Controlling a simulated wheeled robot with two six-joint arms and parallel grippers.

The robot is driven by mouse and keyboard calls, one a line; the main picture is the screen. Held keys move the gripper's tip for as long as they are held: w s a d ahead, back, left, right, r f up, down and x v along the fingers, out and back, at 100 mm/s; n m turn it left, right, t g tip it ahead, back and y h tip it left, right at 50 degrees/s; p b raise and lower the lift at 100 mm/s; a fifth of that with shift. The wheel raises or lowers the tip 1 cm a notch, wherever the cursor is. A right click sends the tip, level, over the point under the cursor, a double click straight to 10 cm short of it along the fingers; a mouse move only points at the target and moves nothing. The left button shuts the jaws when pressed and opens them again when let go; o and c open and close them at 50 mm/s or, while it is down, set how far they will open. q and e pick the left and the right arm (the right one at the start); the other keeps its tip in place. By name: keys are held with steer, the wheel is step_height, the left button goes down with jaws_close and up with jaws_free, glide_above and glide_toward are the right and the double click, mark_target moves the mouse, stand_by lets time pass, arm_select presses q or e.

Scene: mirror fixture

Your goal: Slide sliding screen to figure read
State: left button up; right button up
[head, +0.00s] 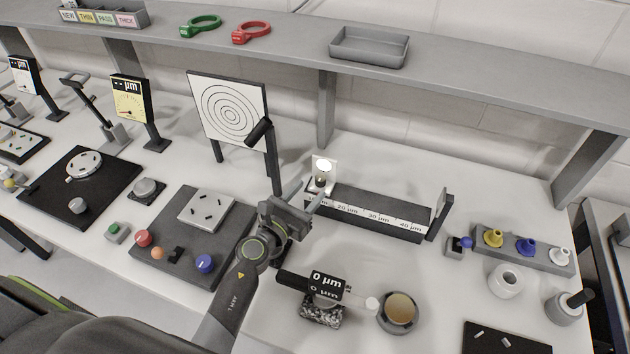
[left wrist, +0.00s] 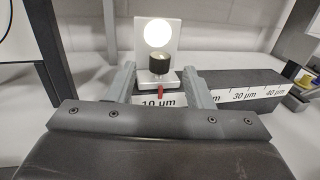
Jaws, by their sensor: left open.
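The sliding screen (head: 323,165) is a white upright plate with a bright round spot and a dark knob in front. It stands at the left end of a dark rail (head: 375,217) marked in µm. In the left wrist view the screen (left wrist: 158,32) shows beyond the fingers, with its dark knob (left wrist: 160,66) seen between them. A small red pointer (left wrist: 160,91) is just above the 10 µm mark. My left gripper (head: 307,194) is open, its fingers to either side of the knob; contact cannot be told. My right gripper is not in view.
A black display (head: 328,282) reading 0 µm stands in front of the rail. A dark upright plate (head: 440,214) is at the rail's right end. A target board (head: 228,108) stands to the left. Colored knobs (head: 525,246) stand to the right.

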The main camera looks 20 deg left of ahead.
mark_target(318, 182)
arm_select(q)
steer(key=shift+x, duration=2)
steer(key=shift+c, duration=0.2)
jaws_close()
